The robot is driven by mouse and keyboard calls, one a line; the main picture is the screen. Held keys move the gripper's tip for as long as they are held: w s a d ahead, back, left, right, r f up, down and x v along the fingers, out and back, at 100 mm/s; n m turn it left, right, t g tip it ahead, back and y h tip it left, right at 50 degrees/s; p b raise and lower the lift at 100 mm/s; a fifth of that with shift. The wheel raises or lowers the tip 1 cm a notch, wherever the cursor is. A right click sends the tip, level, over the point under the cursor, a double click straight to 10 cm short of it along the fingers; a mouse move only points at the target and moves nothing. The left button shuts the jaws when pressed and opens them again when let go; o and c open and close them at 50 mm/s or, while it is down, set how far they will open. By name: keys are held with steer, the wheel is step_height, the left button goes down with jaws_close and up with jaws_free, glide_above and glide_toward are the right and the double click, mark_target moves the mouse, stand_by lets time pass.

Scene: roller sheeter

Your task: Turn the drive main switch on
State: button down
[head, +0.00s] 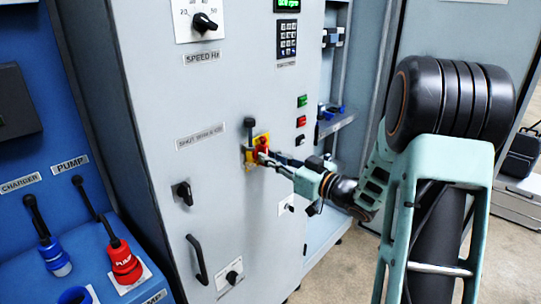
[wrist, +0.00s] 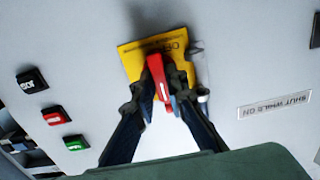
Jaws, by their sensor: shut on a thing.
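The drive main switch shows in the head view as a red handle (head: 263,141) on a yellow plate (head: 249,158), on the front of the light grey cabinet (head: 150,90). In the wrist view the red handle (wrist: 156,68) stands out from the yellow plate (wrist: 130,58), near the top middle. My gripper (head: 264,156) is at the switch, reaching in from the right. In the wrist view its dark fingers (wrist: 161,97) are shut on the red handle, one on each side. The fingers hide part of the handle, and its on or off marks are too small to read.
Green (head: 302,101) and red (head: 301,120) buttons are to the right. Plugs (head: 122,262) stand at far left.

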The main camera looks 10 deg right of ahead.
stand_by(0.4)
steer(key=c, duration=1.9)
jaws_free()
steer(key=shift+c, duration=0.2)
steer(key=v, duration=1.2)
steer(key=shift+w, duration=0.1)
